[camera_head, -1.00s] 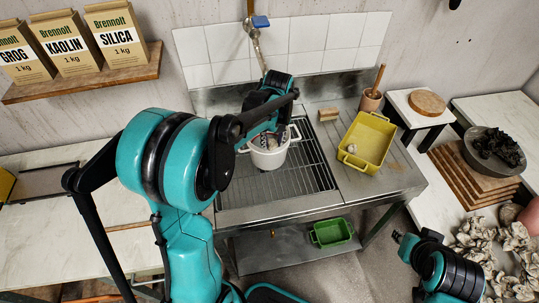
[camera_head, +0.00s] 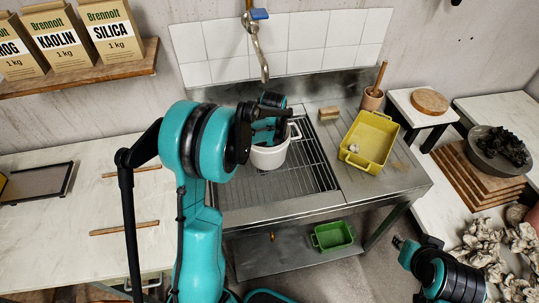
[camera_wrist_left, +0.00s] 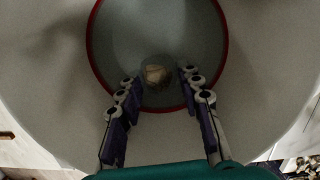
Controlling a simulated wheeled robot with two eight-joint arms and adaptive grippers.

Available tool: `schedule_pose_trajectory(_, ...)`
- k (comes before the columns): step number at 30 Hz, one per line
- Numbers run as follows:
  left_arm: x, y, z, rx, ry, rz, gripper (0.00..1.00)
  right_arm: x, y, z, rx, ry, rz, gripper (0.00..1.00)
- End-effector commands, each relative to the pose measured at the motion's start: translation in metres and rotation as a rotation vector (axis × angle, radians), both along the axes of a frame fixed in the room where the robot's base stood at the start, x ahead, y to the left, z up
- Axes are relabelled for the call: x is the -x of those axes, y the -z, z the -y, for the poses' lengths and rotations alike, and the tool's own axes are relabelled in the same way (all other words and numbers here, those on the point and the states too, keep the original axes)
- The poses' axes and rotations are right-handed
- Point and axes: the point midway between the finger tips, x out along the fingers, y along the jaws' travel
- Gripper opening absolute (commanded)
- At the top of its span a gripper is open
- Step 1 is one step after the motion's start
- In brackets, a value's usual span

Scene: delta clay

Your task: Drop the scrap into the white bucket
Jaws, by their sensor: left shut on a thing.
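The white bucket (camera_head: 268,159), a pot with side handles, stands on the sink's grating in the head view. My left gripper (camera_head: 268,132) is over its opening, with its fingertips largely hidden by the arm and rim. In the left wrist view my left gripper (camera_wrist_left: 160,82) is shut on the scrap (camera_wrist_left: 157,75), a small pale tan lump between the fingertips. Behind it is a grey round area with a red edge, inside a wide white surface. My right gripper (camera_head: 398,242) is low at the right; its jaws are too small to read.
A yellow tub (camera_head: 370,139) with a small pale lump stands on the drainboard, beside a wooden block (camera_head: 329,113) and a mortar (camera_head: 371,99). A faucet (camera_head: 260,50) hangs behind the bucket. A green tub (camera_head: 333,236) is on the lower shelf.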

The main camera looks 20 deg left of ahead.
Motion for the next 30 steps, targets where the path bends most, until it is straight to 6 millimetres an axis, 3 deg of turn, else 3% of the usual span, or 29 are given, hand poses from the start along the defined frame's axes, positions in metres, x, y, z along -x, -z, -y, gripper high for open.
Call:
schedule_pose_trajectory(2,0.000,0.008,0.000,0.000,0.000,0.000,0.05,0.000,0.004,0.000,0.000,0.000,0.000,0.26)
schedule_pose_trajectory(24,0.000,0.019,0.000,0.000,0.000,0.000,0.05,0.000,0.012,0.000,0.000,0.000,0.000,0.26)
schedule_pose_trajectory(25,0.000,0.019,0.000,0.000,0.000,0.000,0.43,0.000,0.012,0.000,0.000,0.000,0.000,0.26)
schedule_pose_trajectory(27,0.000,0.019,0.000,0.000,0.000,0.000,0.56,0.000,0.012,0.000,0.000,0.000,0.000,0.26)
schedule_pose_trajectory(30,0.000,0.019,0.000,0.000,0.000,0.000,0.56,0.000,0.012,0.000,0.000,0.000,0.000,0.26)
